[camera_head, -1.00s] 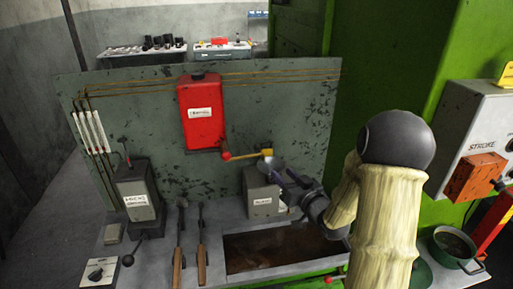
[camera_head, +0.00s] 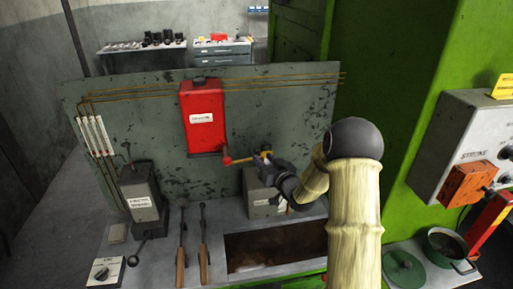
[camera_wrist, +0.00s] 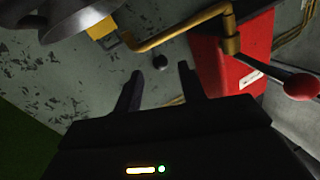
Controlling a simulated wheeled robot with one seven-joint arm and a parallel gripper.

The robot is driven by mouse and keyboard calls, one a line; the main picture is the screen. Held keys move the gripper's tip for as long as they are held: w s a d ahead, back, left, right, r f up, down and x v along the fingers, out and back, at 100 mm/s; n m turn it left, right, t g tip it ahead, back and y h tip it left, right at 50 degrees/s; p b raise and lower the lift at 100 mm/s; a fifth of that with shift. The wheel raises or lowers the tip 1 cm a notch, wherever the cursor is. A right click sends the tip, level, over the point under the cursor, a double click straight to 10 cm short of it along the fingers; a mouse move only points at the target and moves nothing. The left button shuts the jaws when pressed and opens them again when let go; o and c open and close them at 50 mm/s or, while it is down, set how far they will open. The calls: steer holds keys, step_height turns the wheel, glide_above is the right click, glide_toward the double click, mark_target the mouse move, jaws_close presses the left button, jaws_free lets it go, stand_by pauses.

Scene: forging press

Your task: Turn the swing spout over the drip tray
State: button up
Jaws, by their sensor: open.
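The brass swing spout (camera_head: 246,157) comes from under a red tank (camera_head: 202,115) on the upright panel. It carries a red ball handle (camera_head: 227,160) at its left. In the wrist view the bent spout (camera_wrist: 170,38) runs left to a yellow end, beside a grey round metal piece (camera_wrist: 85,12); the red ball (camera_wrist: 302,87) is at right. My gripper (camera_head: 264,157) is at the spout's outer end in the head view. In the wrist view its fingers (camera_wrist: 160,88) are apart with nothing between them, the spout beyond their tips. I cannot tell which thing is the drip tray.
A rectangular recess with a brown bottom (camera_head: 270,262) lies in the bench below my arm. A grey box (camera_head: 262,203) stands behind it. Two long-handled tools (camera_head: 190,255) and a lever box (camera_head: 140,195) are at left. A green pot (camera_head: 447,246) is at right.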

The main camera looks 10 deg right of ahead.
mark_target(257, 152)
steer(key=p+x, duration=0.2)
steer(key=x, duration=0.4)
steer(key=shift+c, duration=0.2)
jaws_close()
